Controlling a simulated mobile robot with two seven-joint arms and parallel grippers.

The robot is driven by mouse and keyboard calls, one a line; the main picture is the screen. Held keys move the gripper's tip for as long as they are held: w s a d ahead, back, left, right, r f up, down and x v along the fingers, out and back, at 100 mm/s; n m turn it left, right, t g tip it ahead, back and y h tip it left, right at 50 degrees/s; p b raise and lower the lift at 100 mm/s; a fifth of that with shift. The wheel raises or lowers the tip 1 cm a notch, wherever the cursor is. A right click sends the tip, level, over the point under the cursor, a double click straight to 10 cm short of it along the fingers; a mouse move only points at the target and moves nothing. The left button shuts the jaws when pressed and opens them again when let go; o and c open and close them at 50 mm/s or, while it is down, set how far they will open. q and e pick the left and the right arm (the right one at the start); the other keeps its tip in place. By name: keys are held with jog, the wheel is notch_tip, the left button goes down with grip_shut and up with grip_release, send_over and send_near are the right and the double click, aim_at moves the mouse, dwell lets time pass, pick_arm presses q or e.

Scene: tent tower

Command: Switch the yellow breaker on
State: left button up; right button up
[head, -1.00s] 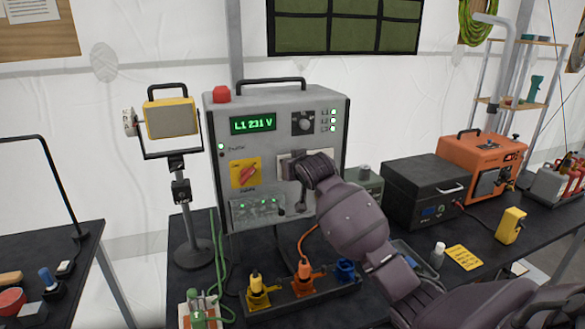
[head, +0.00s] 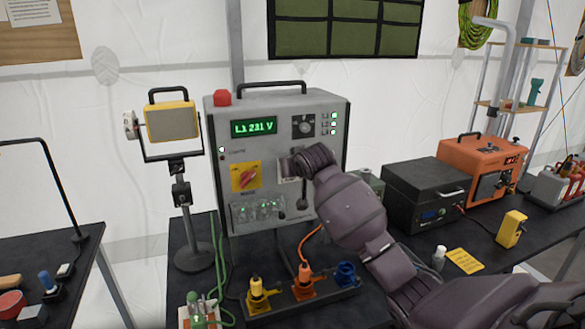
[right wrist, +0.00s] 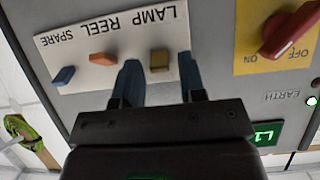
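The yellow breaker (right wrist: 159,60) is a small ochre lever on a white plate (right wrist: 100,42), beside the word LAMP, in the upside-down right wrist view. An orange lever (right wrist: 103,58) and a blue lever (right wrist: 64,75) sit beside it, near REEL and SPARE. My right gripper (right wrist: 157,78) is open, one finger on each side of the yellow lever, with small gaps visible. Whether its tips touch the plate I cannot tell. In the head view the gripper and wrist hide most of the plate on the grey cabinet (head: 225,125). My left gripper is not in view.
A red rotary switch (right wrist: 290,32) on a yellow plate is close by. The cabinet display (head: 253,127) reads L1 231 V. Yellow (head: 257,296), orange (head: 304,284) and blue plugs (head: 345,273) stand below. A lamp (head: 171,120) is at left, a black box (head: 425,190) at right.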

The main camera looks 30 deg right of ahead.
jog(key=shift+o, duration=0.4)
pick_arm(q)
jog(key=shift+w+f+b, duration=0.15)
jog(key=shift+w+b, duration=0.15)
jog(key=shift+b, duration=0.35)
pick_arm(e)
jog(key=v, duration=1.1)
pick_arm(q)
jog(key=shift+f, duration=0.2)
pick_arm(e)
jog(key=shift+d+f, duration=0.1)
